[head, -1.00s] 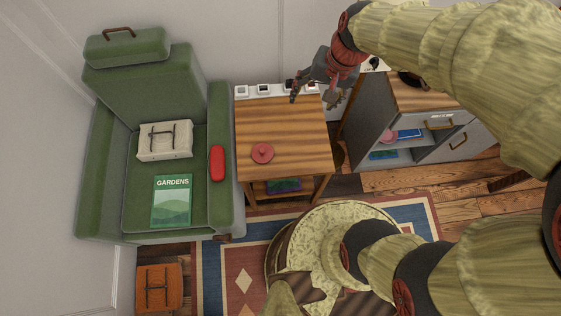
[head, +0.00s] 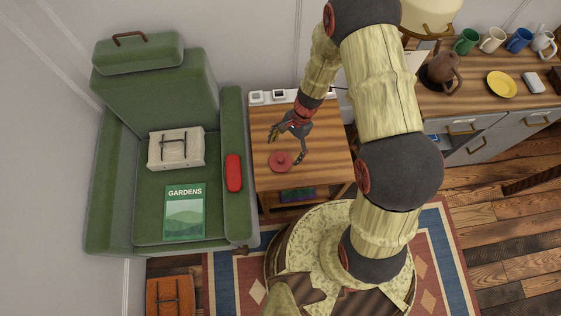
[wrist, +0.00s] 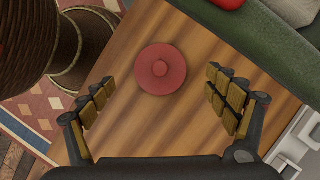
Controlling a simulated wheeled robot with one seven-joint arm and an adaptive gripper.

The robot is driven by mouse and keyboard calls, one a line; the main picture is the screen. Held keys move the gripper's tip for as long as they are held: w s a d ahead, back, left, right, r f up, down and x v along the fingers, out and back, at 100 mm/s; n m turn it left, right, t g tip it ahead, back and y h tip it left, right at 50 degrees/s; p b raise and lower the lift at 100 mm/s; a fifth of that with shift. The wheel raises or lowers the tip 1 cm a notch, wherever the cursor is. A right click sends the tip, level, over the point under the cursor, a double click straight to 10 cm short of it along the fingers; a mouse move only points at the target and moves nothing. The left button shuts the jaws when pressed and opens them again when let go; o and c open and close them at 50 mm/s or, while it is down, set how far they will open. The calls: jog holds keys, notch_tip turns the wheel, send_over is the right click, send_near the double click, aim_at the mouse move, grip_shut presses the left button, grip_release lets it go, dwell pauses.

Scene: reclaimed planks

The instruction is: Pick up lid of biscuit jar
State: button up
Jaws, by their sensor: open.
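The lid (head: 280,161) is a round red disc with a small knob on top. It lies on the wooden side table (head: 320,174) beside the green armchair. In the wrist view the lid (wrist: 161,69) is on the bare striped wood, ahead of my fingers and roughly midway between them. My gripper (head: 289,146) is open and empty, above the table and close to the lid in the head view. Its two padded fingers (wrist: 160,102) are spread wide in the wrist view and do not touch the lid. I do not see the jar itself with certainty.
The green armchair (head: 111,200) holds a white box (head: 160,155), a GARDENS magazine (head: 184,218) and a red case (head: 234,172) on its arm. Small white-framed items (head: 279,95) line the table's back edge. A counter (head: 455,103) with mugs and a brown pot (head: 443,71) stands at right.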

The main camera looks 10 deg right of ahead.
aim_at(281, 158)
jog(key=b+x, duration=0.2)
jog(key=x, duration=0.4)
jog(key=shift+f, duration=0.1)
jog(key=shift+c, duration=1.2)
jog(key=c, duration=0.9)
jog(key=shift+c, duration=0.2)
